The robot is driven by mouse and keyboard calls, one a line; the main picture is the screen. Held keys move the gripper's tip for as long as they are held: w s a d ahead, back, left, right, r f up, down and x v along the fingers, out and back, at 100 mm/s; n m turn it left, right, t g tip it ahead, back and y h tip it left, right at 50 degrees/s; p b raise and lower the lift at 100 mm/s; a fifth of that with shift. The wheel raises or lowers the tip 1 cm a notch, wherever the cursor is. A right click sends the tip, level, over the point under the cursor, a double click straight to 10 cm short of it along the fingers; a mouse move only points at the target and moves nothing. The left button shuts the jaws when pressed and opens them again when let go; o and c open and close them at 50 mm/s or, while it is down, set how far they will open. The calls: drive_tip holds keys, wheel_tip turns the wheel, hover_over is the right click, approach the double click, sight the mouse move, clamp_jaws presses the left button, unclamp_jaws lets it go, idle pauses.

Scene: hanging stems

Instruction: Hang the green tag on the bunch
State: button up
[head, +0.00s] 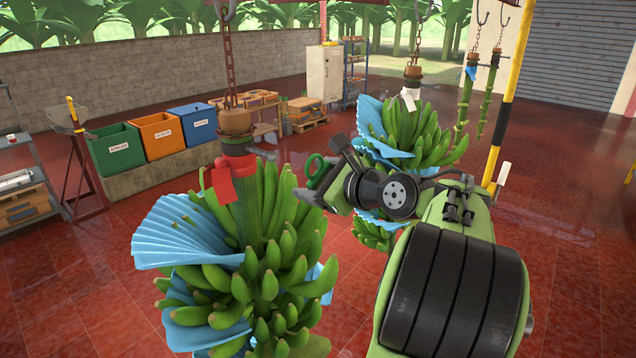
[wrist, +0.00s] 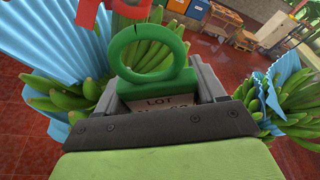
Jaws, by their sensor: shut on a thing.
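The green tag (wrist: 150,52) has a ring-shaped top with a small split in it and a body with a "LOT" label. My gripper (wrist: 158,92) is shut on the tag's body, and the ring sticks out in front. In the head view the tag (head: 318,170) is at the tip of my gripper (head: 324,190), just right of the near bunch's stem and apart from it. The near bunch (head: 270,260) of green bananas hangs from a chain. A red ribbon (head: 232,178) is tied around its stem; it also shows in the wrist view (wrist: 90,12).
Blue sheets (head: 185,235) stick out between the near bunch's layers. A second bunch (head: 425,135) with a white tag (head: 410,98) hangs behind my arm. Bare stems (head: 466,95) hang at right near a yellow-black post (head: 503,95). Green, orange and blue bins stand at back left.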

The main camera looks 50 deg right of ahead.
drive_tip(key=w, duration=0.2)
drive_tip(key=w+a, duration=0.1)
drive_tip(key=w, duration=0.2)
drive_tip(key=shift+w, duration=0.2)
drive_tip(key=shift+a, duration=0.35)
drive_tip(key=shift+w+a, duration=0.1)
drive_tip(key=shift+w, duration=2.8)
idle(1.2)
drive_tip(key=shift+w+r, duration=0.1)
drive_tip(key=shift+w, duration=0.4)
idle(0.9)
idle(0.5)
drive_tip(key=o, duration=1.3)
